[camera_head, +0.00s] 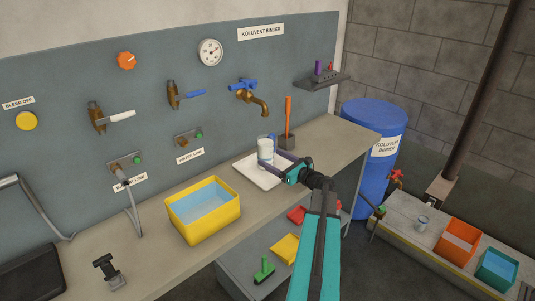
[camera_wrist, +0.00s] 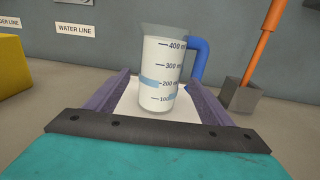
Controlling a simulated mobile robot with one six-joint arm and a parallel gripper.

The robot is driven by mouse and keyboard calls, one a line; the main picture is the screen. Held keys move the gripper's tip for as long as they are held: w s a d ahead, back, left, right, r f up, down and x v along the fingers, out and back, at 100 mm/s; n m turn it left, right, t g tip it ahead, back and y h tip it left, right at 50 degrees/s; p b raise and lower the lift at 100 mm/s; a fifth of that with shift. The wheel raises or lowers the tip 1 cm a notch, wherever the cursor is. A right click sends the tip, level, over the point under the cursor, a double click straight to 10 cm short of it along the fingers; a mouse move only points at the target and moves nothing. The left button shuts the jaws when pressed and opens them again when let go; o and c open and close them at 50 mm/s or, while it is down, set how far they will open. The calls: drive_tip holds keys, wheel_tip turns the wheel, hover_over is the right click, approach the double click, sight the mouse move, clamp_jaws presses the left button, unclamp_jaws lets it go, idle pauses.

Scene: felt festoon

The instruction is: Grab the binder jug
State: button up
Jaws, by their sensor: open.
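The binder jug (camera_head: 265,151) is a clear measuring jug with a blue handle, standing upright on a white tray (camera_head: 250,173) on the bench. In the wrist view the jug (camera_wrist: 163,70) shows marks up to 400 ml, a pale blue band and whitish contents; its blue handle (camera_wrist: 200,60) is on the right. My gripper (camera_head: 272,157) is open at the tray. In the wrist view its two purple fingers (camera_wrist: 160,95) reach forward on the left and right of the jug, with visible gaps. Whether the fingertips reach past the jug is unclear.
A yellow tub of bluish liquid (camera_head: 203,211) stands left of the tray. A dark holder with an orange-handled tool (camera_head: 287,140) stands just behind and right, also near the right finger in the wrist view (camera_wrist: 240,97). A brass tap (camera_head: 253,97) hangs above the tray.

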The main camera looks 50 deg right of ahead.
sight(264, 149)
drive_tip(key=shift+w, duration=0.1)
drive_tip(key=shift+w+p, duration=1)
drive_tip(key=shift+w, duration=1.5)
drive_tip(key=c, duration=1.7)
drive_tip(key=shift+r, duration=0.15)
drive_tip(key=shift+r+b, duration=0.5)
drive_tip(key=shift+r, duration=0.65)
drive_tip(key=s+b, duration=0.1)
drive_tip(key=s, duration=0.4)
drive_tip(key=s+r+b, duration=0.1)
drive_tip(key=s, duration=0.4)
drive_tip(key=s+r+b, duration=0.1)
drive_tip(key=s, duration=0.5)
drive_tip(key=shift+d+r+b, duration=0.2)
drive_tip(key=shift+b, duration=0.1)
